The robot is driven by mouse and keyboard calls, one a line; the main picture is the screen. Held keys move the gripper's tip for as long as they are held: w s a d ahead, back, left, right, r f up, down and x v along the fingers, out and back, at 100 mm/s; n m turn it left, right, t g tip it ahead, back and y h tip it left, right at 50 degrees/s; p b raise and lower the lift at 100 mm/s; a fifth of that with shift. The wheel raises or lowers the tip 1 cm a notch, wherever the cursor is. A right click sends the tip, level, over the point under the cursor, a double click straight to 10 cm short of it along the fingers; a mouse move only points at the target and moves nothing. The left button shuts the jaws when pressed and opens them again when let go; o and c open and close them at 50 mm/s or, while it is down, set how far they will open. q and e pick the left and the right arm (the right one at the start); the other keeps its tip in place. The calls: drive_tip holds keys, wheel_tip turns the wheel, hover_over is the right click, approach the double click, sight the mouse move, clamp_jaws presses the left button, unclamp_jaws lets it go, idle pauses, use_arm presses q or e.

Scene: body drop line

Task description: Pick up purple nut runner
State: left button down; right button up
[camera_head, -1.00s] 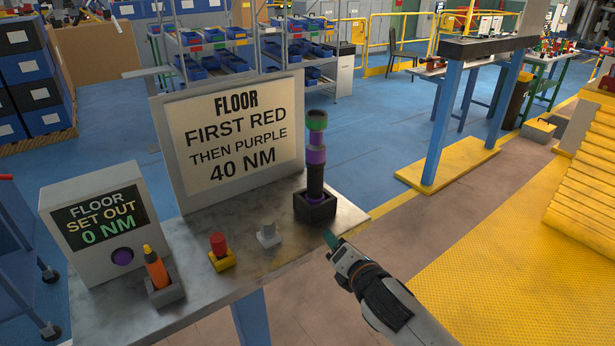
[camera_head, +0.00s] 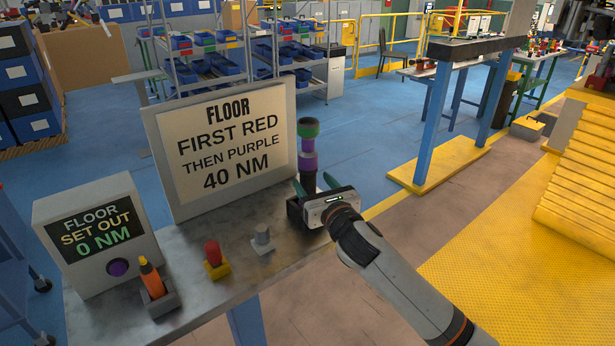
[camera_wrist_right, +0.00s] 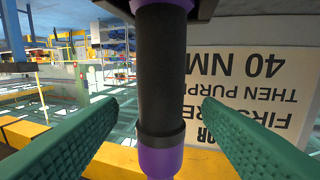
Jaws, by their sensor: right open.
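The purple nut runner (camera_head: 307,162) stands upright in a black holder (camera_head: 294,211) at the right end of the bench. It has a green ring near its top, purple bands and a black grip. My right gripper (camera_head: 314,186) is at the nut runner's lower part, and its wrist hides some of the tool and holder. In the right wrist view, the nut runner's black grip (camera_wrist_right: 161,75) stands between the two green fingers, with a visible gap on each side. The right gripper is open. My left gripper is not in view.
A display box (camera_head: 97,232) reads 0 NM. An orange tool (camera_head: 151,279), a red-topped piece (camera_head: 213,255) and a grey piece (camera_head: 262,238) sit left of the nut runner.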

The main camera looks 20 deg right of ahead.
sight(305, 134)
drive_tip(key=shift+w+a+f+p, duration=0.1)
drive_tip(key=shift+w+p, duration=0.2)
drive_tip(key=shift+w, duration=0.65)
drive_tip(key=shift+w+a+f+p, duration=0.15)
drive_tip(key=shift+w+p, duration=0.1)
drive_tip(key=shift+w, duration=0.75)
drive_tip(key=shift+w+a+f+p, duration=0.1)
drive_tip(key=shift+w+p, duration=0.2)
drive_tip(key=shift+w, duration=0.65)
drive_tip(key=shift+d, duration=0.1)
drive_tip(key=shift+s, duration=0.1)
drive_tip(key=shift+c, duration=0.2)
drive_tip(key=c, duration=1.2)
drive_tip(key=shift+r, duration=0.4)
clamp_jaws()
wheel_tip(305, 134, up, 10)
drive_tip(key=shift+f+b, duration=0.25)
drive_tip(key=shift+b, duration=0.3)
